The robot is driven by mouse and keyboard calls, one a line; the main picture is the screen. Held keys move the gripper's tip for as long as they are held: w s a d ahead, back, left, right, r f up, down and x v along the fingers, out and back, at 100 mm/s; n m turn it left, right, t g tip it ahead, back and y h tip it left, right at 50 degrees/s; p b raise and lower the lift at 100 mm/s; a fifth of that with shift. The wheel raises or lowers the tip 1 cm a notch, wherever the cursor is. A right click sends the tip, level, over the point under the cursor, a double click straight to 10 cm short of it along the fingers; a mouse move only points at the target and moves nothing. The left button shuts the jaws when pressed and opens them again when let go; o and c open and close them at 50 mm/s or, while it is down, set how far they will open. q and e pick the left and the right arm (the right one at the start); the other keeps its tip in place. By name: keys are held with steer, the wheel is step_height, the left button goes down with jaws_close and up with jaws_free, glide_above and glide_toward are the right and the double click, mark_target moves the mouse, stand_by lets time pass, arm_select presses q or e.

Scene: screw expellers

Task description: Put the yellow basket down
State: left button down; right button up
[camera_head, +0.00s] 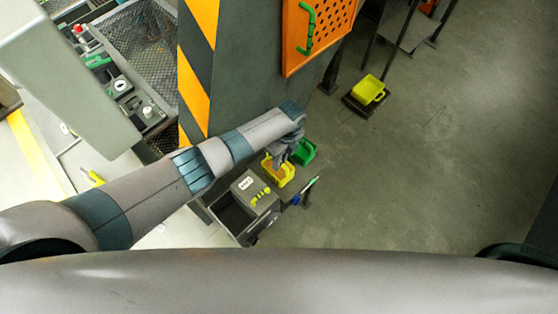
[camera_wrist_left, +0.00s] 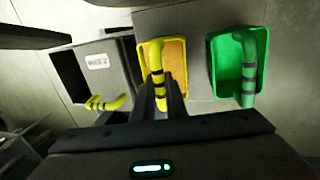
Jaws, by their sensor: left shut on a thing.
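The yellow basket (camera_head: 284,177) is at the end of my left arm, close beside a green basket (camera_head: 306,148). My left gripper (camera_head: 280,158) is shut on the yellow basket's handle. In the left wrist view, the fingers (camera_wrist_left: 166,100) close on the black-striped handle, and the yellow basket (camera_wrist_left: 176,57) hangs or stands just beyond them. Its open inside looks orange-yellow and I see nothing loose in it. I cannot tell whether its base touches the grey surface below. The green basket (camera_wrist_left: 219,65) is to its right, a small gap apart. My right gripper is not in view.
A grey box (camera_wrist_left: 99,68) with a white label and a yellow handle is to the left of the basket. Another yellow container (camera_head: 368,90) sits on a low dark stand farther off. A striped machine column (camera_head: 196,80) rises behind my arm. Floor at right is clear.

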arm_select(q)
steer(key=shift+f, duration=0.1)
steer(key=c, duration=1.8)
jaws_free()
steer(key=shift+r, duration=0.2)
step_height(320, 180, up, 12)
steer(key=w+d+b, duration=0.1)
steer(key=b, duration=0.1)
steer(key=shift+w+d+f+b, duration=0.15)
steer(key=shift+w+d+b, duration=0.15)
steer(key=shift+b, duration=0.1)
